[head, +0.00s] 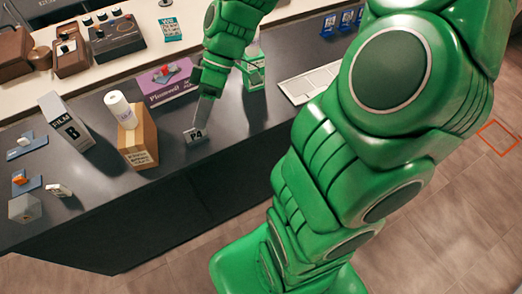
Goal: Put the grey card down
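The grey card (195,135), marked "P4", is at the tips of my gripper (204,116), low over the front part of the dark counter (165,190). My gripper points down and looks shut on the card. The fingers are seen nearly edge-on, so the grip itself is hard to make out. I cannot tell whether the card's lower edge touches the counter.
A cardboard box (138,145) with a white roll (120,109) stands left of the card. A "FILM B" box (67,126) is farther left. Behind are a purple box (166,82) and a green-white box (253,72). A white keyboard-like panel (309,82) lies to the right.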

